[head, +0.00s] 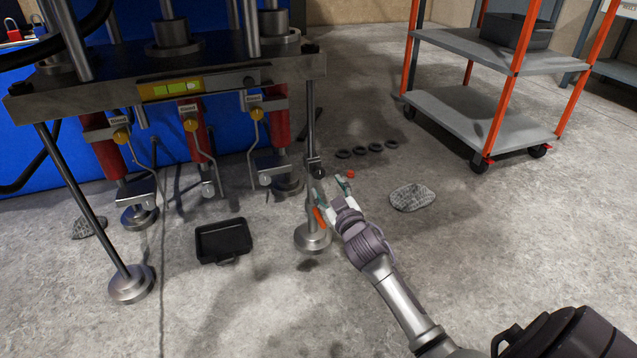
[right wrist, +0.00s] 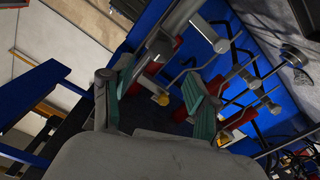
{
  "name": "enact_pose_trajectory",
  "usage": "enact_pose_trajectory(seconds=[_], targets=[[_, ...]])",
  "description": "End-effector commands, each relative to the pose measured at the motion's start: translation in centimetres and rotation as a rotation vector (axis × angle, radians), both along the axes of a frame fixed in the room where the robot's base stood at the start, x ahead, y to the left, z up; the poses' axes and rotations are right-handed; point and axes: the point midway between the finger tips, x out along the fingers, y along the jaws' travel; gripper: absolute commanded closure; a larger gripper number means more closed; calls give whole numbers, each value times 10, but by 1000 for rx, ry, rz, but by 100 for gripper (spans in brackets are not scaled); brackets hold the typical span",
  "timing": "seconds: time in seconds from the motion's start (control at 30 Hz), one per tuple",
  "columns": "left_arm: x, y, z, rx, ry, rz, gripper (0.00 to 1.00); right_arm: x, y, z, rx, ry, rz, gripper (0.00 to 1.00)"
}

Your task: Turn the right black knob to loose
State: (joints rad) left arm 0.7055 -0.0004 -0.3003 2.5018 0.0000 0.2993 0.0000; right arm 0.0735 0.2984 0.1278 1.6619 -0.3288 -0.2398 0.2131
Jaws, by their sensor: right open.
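A small black knob (head: 316,169) sits on the right front leg of the press (head: 311,120), with a dark lever-like part beside it. My right gripper (head: 326,192) is just below and to the right of this knob in the head view, its teal fingers spread around empty space. The open fingers also show in the right wrist view (right wrist: 160,92), pointing toward the press. I cannot make out the knob surely in the right wrist view. My left gripper is not in view.
The press has several red cylinders and yellow fittings with bent metal rods. A black tray (head: 223,240) lies on the floor. A round foot (head: 313,237) is near my right gripper. Several black rings (head: 360,150) and a grey textured mat (head: 412,197) lie right. An orange-framed cart (head: 480,110) stands beyond.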

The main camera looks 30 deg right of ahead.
Motion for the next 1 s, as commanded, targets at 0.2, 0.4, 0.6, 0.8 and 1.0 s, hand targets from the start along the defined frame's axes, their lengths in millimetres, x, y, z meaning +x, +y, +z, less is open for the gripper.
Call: enact_pose_trajectory(seconds=[0.2, 0.4, 0.6, 0.8, 1.0], targets=[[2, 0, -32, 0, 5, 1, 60, 43, -11, -5, -1, -1, -1, 40], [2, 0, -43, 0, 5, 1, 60, 64, -16, -2, -1, 0, 0, 40], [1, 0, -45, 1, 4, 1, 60, 70, -17, -1, 0, 2, -1, 40], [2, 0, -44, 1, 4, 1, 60, 70, -17, -1, 1, 2, 0, 44], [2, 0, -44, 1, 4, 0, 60, 69, -17, -1, 1, 2, 0, 77]])
